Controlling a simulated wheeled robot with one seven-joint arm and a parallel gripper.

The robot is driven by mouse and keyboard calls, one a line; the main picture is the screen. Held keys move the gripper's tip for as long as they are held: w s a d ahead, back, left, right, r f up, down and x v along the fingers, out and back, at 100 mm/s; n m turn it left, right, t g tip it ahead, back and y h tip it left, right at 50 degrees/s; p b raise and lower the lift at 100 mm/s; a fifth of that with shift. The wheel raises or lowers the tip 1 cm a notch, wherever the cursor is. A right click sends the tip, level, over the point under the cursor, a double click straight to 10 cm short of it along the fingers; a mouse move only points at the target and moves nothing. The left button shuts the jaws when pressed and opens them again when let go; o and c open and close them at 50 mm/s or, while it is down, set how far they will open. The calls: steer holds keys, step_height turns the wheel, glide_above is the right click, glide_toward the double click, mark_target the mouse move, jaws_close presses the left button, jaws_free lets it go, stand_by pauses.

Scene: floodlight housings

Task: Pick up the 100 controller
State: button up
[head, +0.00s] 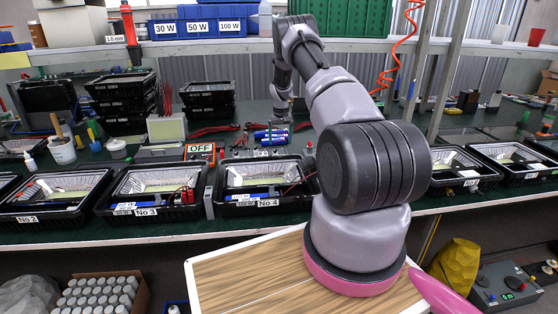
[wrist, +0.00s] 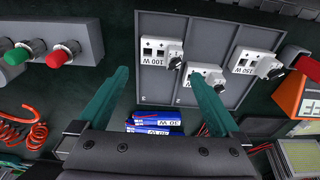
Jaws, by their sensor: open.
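In the wrist view, a white block marked 100 W (wrist: 160,54) with a dark plug-like part sits on a grey board (wrist: 188,22). Two similar white blocks are beside it: a middle one (wrist: 206,78) with an unclear label and a right one (wrist: 256,64) with a label hard to read. My gripper (wrist: 158,75) is open with nothing between its teal fingers. The left fingertip is left of the 100 W block and the right one overlaps the middle block in the picture. In the head view my gripper (head: 277,128) hangs over the bench; the blocks are not clear there.
Blue packs marked 30 W (wrist: 155,124) lie near my gripper. A grey box with green and red buttons (wrist: 48,55) is at left, with an orange OFF sign (wrist: 296,95) at right. Housing No 4 (head: 265,203) and other housings line the bench front. Shelf posts (head: 447,75) stand right of my arm.

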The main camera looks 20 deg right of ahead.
steer(key=f, duration=0.8)
steer(key=shift+w+d+f, duration=0.1)
steer(key=shift+w+f, duration=0.3)
steer(key=c, duration=1.2)
